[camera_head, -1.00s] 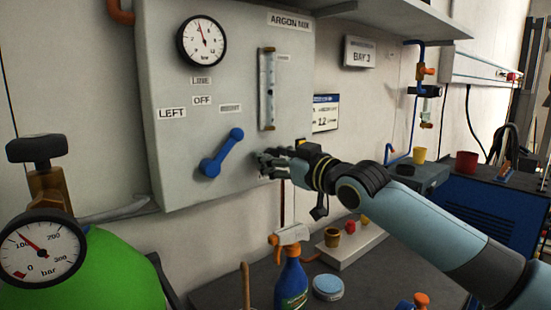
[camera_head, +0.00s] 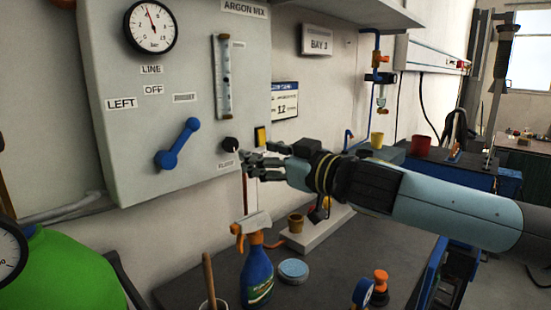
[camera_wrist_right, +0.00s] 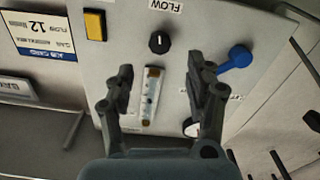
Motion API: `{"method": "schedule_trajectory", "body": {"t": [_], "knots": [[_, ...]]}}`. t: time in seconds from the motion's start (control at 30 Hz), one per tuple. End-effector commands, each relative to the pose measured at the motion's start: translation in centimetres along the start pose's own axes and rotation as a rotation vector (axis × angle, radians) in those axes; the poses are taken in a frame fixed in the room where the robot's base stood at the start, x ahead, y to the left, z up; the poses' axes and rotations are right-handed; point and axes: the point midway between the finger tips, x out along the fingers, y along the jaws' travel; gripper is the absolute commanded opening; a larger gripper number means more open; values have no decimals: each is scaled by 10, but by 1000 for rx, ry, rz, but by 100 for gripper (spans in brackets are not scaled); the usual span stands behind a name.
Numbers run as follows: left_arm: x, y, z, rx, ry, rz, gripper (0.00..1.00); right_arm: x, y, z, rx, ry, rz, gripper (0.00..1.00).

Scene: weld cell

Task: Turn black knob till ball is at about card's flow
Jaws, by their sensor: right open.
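The black knob (camera_head: 230,144) sits low on the grey gas panel (camera_head: 85,60), above a small label. In the right wrist view the knob (camera_wrist_right: 159,41) has a pale pointer mark and a FLOW label, seen upside down. The clear flow tube (camera_head: 222,78) is above the knob; I cannot make out its ball surely. The card (camera_head: 285,100) on the wall reads 12; the wrist view shows the card (camera_wrist_right: 38,38) with FLOW 12. My right gripper (camera_head: 250,166) is open and empty, just right of the knob, its fingers (camera_wrist_right: 158,78) apart and clear of it. My left gripper is out of view.
A blue lever (camera_head: 177,144) lies left of the knob, and a yellow button (camera_head: 260,136) right of it. A round gauge (camera_head: 151,27) is at the panel's top. Below are a spray bottle (camera_head: 256,270), a blue tin (camera_head: 293,271) and the dark bench (camera_head: 340,262).

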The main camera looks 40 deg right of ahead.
Motion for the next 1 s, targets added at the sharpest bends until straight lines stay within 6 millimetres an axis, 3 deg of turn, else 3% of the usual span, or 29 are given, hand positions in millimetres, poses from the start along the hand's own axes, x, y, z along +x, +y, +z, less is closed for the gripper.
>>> {"method": "schedule_trajectory", "body": {"t": [0.33, 1.0], "knots": [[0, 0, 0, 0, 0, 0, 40, -28, 0, 1, -1, -4, 0, 55], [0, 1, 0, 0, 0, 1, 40, -30, 0, 0, 3, 1, 0, 55]]}}
